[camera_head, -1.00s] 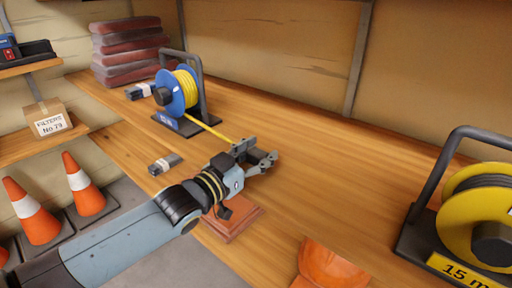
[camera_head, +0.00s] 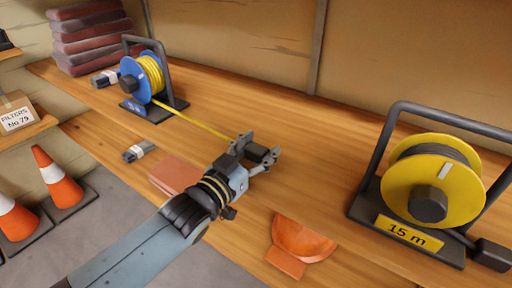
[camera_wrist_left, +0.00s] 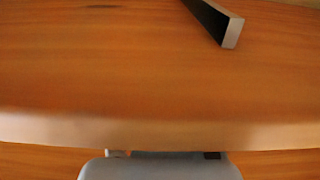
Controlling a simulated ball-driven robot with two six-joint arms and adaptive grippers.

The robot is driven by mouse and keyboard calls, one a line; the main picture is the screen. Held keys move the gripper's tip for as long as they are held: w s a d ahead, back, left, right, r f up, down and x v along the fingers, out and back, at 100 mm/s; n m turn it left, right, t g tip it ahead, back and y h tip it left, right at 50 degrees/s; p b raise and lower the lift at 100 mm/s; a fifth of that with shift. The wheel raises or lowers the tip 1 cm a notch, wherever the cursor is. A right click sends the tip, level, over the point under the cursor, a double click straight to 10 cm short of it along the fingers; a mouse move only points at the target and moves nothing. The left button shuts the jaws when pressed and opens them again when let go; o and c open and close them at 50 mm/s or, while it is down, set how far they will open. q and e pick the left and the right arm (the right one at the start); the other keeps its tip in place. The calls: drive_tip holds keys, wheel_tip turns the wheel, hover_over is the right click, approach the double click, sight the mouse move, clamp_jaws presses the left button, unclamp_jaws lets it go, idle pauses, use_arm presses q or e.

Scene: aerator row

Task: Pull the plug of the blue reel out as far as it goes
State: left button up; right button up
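The blue reel (camera_head: 133,84) stands on the wooden bench at the upper left of the head view, with yellow cable wound in it. Its yellow cord (camera_head: 200,122) runs out straight, down and to the right, to my left gripper (camera_head: 262,153). The gripper is closed around a dark block, the plug (camera_head: 256,151), at the cord's end, and holds it over the bench. The fingers partly hide the plug. The left wrist view shows mostly bench top (camera_wrist_left: 120,70) and no plug that I can make out. My right gripper is in neither view.
A yellow reel (camera_head: 432,190) marked 15 m stands at right. An orange hard hat-like object (camera_head: 303,240) lies near the front edge. A reddish block (camera_head: 174,176), a small grey item (camera_head: 138,151) and stacked dark red bags (camera_head: 92,38) are at left. Bench between the reels is clear.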

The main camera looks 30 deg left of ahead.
use_arm(q)
drive_tip(key=o, duration=0.3)
drive_tip(key=shift+d, duration=0.1)
drive_tip(key=s, duration=0.8)
drive_tip(key=s+a, duration=0.1)
drive_tip(key=s, duration=0.3)
